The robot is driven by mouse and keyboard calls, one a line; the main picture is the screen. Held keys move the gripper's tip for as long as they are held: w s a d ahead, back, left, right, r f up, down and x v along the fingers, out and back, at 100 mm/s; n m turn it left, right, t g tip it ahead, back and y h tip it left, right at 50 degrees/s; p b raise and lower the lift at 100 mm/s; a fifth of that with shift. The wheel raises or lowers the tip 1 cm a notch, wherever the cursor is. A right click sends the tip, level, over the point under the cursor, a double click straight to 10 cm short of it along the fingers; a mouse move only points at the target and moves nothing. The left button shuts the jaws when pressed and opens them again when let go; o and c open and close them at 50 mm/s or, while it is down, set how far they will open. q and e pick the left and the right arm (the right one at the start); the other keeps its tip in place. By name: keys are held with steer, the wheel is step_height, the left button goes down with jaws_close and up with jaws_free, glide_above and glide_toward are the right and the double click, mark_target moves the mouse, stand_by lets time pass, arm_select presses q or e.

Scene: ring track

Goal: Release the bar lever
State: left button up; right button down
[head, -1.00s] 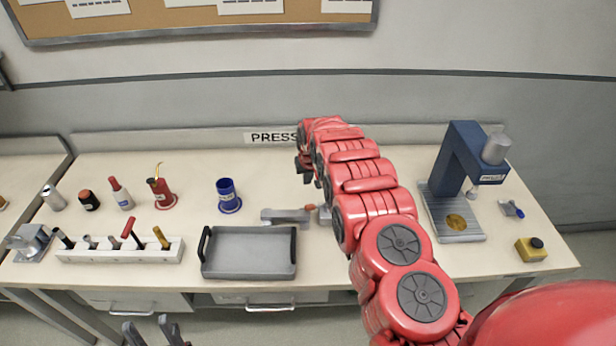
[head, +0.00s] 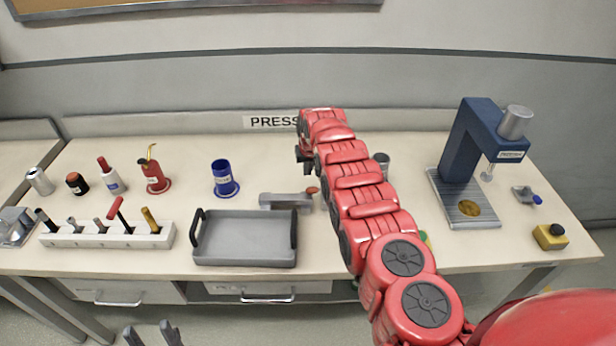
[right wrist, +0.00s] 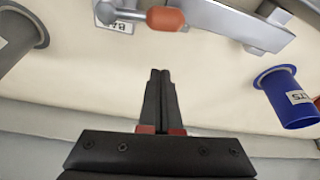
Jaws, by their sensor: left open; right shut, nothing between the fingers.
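The bar lever is a grey metal bar clamp (head: 280,201) with an orange-red knob (head: 313,190), lying on the bench behind the grey tray. In the right wrist view its bar (right wrist: 235,22) and orange knob (right wrist: 166,19) show at the top, above the fingertips. My right gripper (head: 303,163) is over the bench beyond the knob. In the right wrist view its fingers (right wrist: 160,73) are shut with nothing between them, apart from the knob. My right arm hides part of the bench beside the lever. My left gripper (head: 152,334) is open and empty at the bottom edge, in front of the bench.
A grey tray (head: 245,262) stands in front of the lever. A blue cup (head: 224,180) is to its left, also in the right wrist view (right wrist: 290,98). A tool rack (head: 75,239) and several bottles stand further left. A blue press (head: 470,140) stands right.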

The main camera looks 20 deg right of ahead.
steer(key=s+p, duration=0.2)
steer(key=p, duration=0.8)
steer(key=shift+s+a+f, duration=0.1)
steer(key=shift+s, duration=0.15)
steer(key=shift+s+a+f+p, duration=0.1)
steer(key=shift+s+f+p, duration=0.15)
steer(key=shift+s+p, duration=0.4)
